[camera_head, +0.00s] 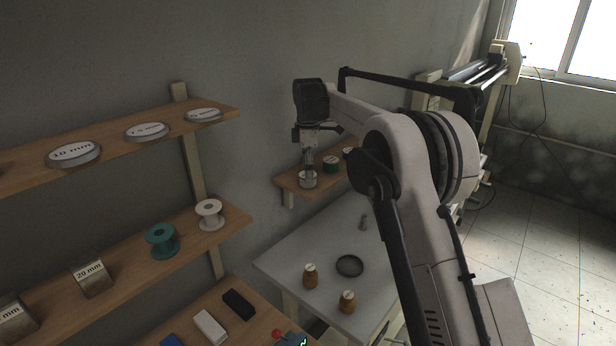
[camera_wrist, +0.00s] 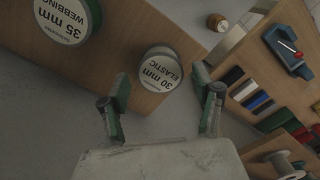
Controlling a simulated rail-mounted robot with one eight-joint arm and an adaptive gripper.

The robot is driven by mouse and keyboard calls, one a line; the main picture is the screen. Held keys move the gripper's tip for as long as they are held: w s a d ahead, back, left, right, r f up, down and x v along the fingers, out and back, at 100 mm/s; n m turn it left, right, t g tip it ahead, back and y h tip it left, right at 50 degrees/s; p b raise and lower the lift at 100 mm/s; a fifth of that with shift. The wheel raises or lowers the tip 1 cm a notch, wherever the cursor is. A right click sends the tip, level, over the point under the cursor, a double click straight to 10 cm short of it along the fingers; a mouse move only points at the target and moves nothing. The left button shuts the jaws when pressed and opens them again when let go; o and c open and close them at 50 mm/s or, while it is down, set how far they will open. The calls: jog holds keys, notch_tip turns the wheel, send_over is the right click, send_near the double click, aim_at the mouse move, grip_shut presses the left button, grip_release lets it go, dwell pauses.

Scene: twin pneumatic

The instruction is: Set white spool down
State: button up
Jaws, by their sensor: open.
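A white spool with a round label reading "30 mm ELASTIC" (camera_wrist: 161,69) sits on a small wooden wall shelf (camera_wrist: 125,62), near its edge. In the head view the white spool (camera_head: 308,182) stands at the near end of that shelf (camera_head: 287,186), right under my gripper (camera_head: 308,169). In the wrist view my gripper (camera_wrist: 161,92) is open, with one finger to each side of the spool and a gap visible on both sides. I cannot tell how far the fingertips reach down beside it.
A green spool labelled "35 mm WEBBING" (camera_wrist: 66,18) stands beside the white one on the shelf. Another white spool (camera_head: 210,214) and a teal spool (camera_head: 161,239) stand on the lower left shelf. A grey table (camera_head: 318,250) below holds small brown-sided spools (camera_head: 310,276) and a dark ring (camera_head: 349,265).

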notch_tip(320, 180, up, 10)
jog(key=shift+b, duration=0.45)
jog(key=s+d+r+m+t, duration=0.2)
jog(key=s+d+r+m, duration=0.3)
jog(key=s+d, duration=0.4)
jog(key=s+d+r+m+t, duration=0.1)
jog(key=s+d+r+m, duration=0.4)
jog(key=s, duration=0.6)
jog(key=s+d+f+m+t, duration=0.1)
jog(key=s+d+f+m, duration=0.2)
jog(key=s, duration=0.6)
jog(key=s+d+f+m+t, duration=0.1)
jog(key=s+d+f+m, duration=0.2)
jog(key=s+f, duration=0.5)
jog(key=s+d+f+m+t, duration=0.2)
jog(key=s+f, duration=0.4)
jog(key=s, duration=0.5)
jog(key=d+m, duration=0.1)
jog(key=d, duration=0.1)
jog(key=shift+s+d+m, duration=0.3)
jog(key=shift+s+d, duration=0.1)
